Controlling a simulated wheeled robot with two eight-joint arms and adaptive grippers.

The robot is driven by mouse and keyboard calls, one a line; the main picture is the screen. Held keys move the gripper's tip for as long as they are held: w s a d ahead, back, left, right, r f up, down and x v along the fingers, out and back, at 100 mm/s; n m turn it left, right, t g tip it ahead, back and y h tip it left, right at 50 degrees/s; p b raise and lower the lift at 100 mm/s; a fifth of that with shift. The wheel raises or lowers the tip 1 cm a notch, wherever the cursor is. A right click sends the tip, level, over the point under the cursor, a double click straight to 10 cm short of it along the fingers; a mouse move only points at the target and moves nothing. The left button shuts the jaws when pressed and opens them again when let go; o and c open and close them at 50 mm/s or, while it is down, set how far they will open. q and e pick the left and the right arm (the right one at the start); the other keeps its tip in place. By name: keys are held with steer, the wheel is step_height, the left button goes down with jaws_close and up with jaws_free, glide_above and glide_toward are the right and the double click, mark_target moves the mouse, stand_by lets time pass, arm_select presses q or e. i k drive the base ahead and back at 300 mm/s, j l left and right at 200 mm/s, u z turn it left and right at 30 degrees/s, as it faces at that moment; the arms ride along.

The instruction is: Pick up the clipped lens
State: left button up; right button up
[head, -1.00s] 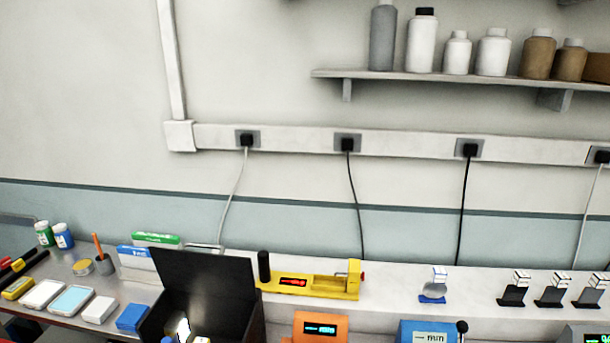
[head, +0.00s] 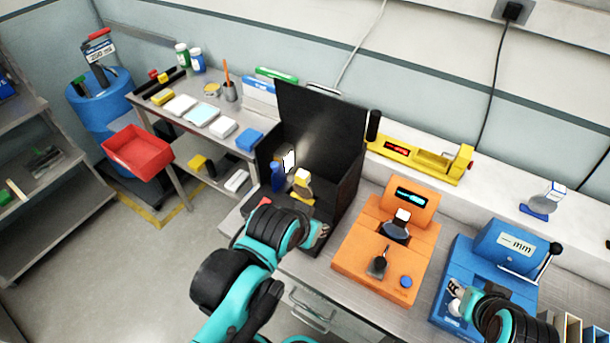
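A dark round lens (head: 395,231) with a white clip (head: 402,215) on its top edge sits on the orange instrument (head: 386,240).
The black box (head: 320,125) holds a blue bottle (head: 278,176) and a yellow-and-white item (head: 302,183). A yellow instrument (head: 420,160) lies behind the orange one. A side table with boxes, a red bin (head: 137,152) and a blue barrel (head: 98,100) are at left.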

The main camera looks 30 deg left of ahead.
mark_target(302, 192)
steer(key=u, duration=1.2)
